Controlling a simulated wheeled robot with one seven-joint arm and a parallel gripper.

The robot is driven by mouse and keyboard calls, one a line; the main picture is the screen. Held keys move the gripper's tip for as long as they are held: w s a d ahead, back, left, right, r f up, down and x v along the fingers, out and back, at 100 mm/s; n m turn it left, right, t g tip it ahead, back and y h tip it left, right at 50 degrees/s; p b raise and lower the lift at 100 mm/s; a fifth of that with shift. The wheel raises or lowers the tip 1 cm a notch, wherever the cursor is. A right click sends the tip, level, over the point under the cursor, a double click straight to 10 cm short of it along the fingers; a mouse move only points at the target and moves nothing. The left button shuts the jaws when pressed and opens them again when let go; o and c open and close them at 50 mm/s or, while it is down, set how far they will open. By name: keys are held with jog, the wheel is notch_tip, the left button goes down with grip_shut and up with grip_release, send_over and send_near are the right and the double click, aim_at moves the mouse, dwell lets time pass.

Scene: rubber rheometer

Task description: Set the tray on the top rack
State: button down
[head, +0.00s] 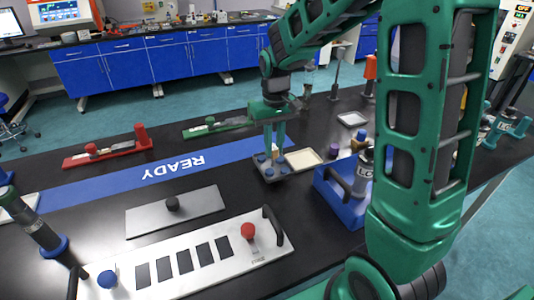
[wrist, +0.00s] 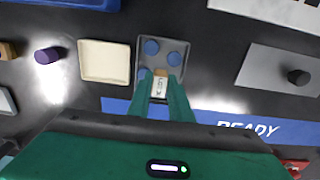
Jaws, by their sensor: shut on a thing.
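A small grey tray (head: 286,170) with several blue round pieces sits under my gripper near the middle of the bench. It also shows in the wrist view (wrist: 181,43). My gripper (head: 274,150) points down over the tray, and its two green fingers are shut on a small pale, tan-edged upright tab with dark marks (wrist: 159,88) at the tray's near side in the wrist view. The fingers hide part of the tray and a blue piece. I cannot tell whether the tray touches the bench or hangs just above it. I cannot make out a top rack.
A cream square dish (head: 303,159) lies right beside the tray. A blue block with a handle (head: 338,200) stands to the right. A blue READY strip (head: 150,178) crosses the bench. A grey plate with a black knob (head: 190,212) and a white panel (head: 190,262) lie in front.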

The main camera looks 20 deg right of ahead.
jog(key=shift+f, duration=1.1)
jog(key=shift+f, duration=0.1)
jog(key=c, duration=1.6)
grip_release()
notch_tip(320, 180, up, 12)
jog(key=shift+r, duration=0.1)
